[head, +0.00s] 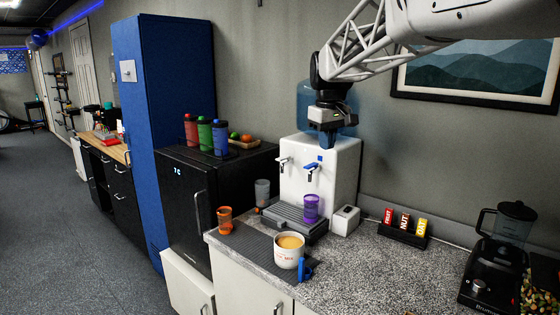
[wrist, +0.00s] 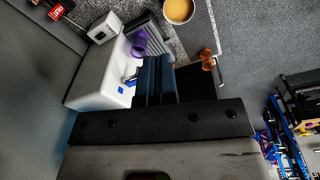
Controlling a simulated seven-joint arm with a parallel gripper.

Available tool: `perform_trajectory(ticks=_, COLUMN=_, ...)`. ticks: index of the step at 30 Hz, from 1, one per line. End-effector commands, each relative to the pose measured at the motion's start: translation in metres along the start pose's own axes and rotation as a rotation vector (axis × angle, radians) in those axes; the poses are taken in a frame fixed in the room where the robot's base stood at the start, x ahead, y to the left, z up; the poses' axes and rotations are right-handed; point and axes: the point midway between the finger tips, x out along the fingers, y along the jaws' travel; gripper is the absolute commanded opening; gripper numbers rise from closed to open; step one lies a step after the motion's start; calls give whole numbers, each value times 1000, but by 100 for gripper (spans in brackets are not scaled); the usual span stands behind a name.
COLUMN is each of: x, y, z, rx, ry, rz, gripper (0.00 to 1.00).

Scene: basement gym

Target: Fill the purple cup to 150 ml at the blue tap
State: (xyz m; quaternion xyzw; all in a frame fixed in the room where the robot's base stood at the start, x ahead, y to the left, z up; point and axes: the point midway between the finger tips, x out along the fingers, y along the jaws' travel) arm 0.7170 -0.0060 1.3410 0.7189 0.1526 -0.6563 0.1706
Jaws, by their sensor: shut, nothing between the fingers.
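The purple cup (head: 311,209) stands upright on the drip tray (head: 288,221) of a white water dispenser (head: 343,165), below the right-hand tap. That is the blue tap (head: 313,169), with a blue square mark beside it. The cup also shows in the wrist view (wrist: 139,43), near my fingers. I cannot tell the water level in the cup. My gripper (head: 327,143) is shut and empty, pointing down above and in front of the dispenser's top, over the blue tap. Its dark fingers (wrist: 154,82) show in the wrist view and hide part of the scene there.
A mug (head: 289,252) of tan liquid, an orange cup (head: 225,220) and a clear grey cup (head: 262,192) stand near the dispenser. A small white box (head: 345,220) is right of the tray. Bare counter (head: 370,275) lies front right. A black fridge (head: 200,185) stands left.

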Motion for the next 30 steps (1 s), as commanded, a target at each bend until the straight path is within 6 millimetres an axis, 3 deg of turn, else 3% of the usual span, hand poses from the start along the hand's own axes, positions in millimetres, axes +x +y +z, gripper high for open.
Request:
perform_trajectory(ticks=14, x=-2, y=43, z=-86, rx=-114, ry=-27, rz=-18, gripper=0)
perform_trajectory(ticks=30, x=10, y=88, z=-175, rx=-242, ry=-56, rz=-41, gripper=0)
